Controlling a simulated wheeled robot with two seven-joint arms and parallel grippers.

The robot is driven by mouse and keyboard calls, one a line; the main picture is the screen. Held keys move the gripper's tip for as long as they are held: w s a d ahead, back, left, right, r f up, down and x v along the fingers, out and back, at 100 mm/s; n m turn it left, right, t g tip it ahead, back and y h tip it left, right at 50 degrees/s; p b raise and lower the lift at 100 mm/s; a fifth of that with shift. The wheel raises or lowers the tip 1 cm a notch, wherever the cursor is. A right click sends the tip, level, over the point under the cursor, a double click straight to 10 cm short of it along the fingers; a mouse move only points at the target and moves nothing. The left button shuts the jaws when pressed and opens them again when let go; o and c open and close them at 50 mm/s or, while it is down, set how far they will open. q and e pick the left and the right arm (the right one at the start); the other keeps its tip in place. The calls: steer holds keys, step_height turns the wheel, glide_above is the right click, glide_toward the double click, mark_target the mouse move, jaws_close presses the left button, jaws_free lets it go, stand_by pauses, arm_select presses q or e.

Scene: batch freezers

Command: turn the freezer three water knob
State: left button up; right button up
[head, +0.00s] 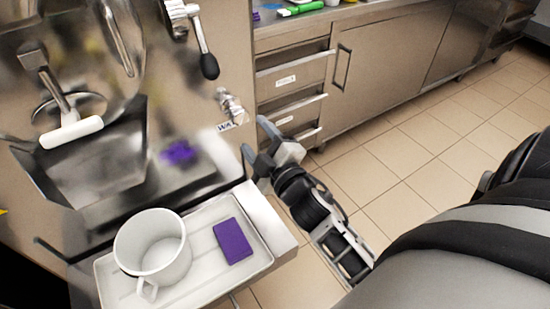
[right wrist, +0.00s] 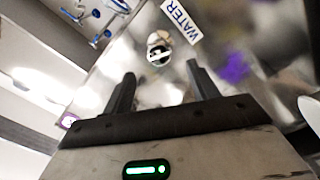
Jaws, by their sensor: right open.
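The water knob (head: 231,106) is a small metal knob on the side of the freezer front in the head view, just above a partly hidden WATER label (head: 226,127). In the right wrist view the knob (right wrist: 158,49) shows round and end-on beside the label (right wrist: 181,20). My right gripper (head: 254,136) is open and empty, below and a little right of the knob. In the right wrist view its two fingers (right wrist: 160,80) stand apart, with the knob beyond them and roughly between them. It does not touch the knob. My left gripper is not in view.
A tray (head: 203,291) holds a white mug (head: 152,247) and a purple sponge (head: 233,241), left of my right gripper. The freezer has a black-knobbed lever (head: 209,64) and a white-handled spout lever (head: 71,132). Drawers and cabinets (head: 385,60) line the back; tiled floor lies right.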

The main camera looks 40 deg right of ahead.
steer(key=s, duration=0.7)
steer(key=shift+s+a+f+b, duration=0.15)
steer(key=shift+s+a+b, duration=0.1)
steer(key=shift+s+b, duration=0.15)
steer(key=shift+w+a+f, duration=0.1)
steer(key=s+a+f+m+g+y+p, duration=0.1)
steer(key=s+a+f+m+g+y, duration=0.1)
steer(key=s+a+f+m+g, duration=0.1)
steer(key=s+a+f+m+g+y+p, duration=0.1)
steer(key=s+a+f+m+g, duration=0.3)
steer(key=a+f, duration=0.4)
steer(key=shift+m+g+y, duration=0.4)
steer(key=shift+m+y, duration=0.4)
steer(key=shift+m, duration=0.1)
steer(key=shift+s+d+f, duration=0.1)
stand_by(4.7)
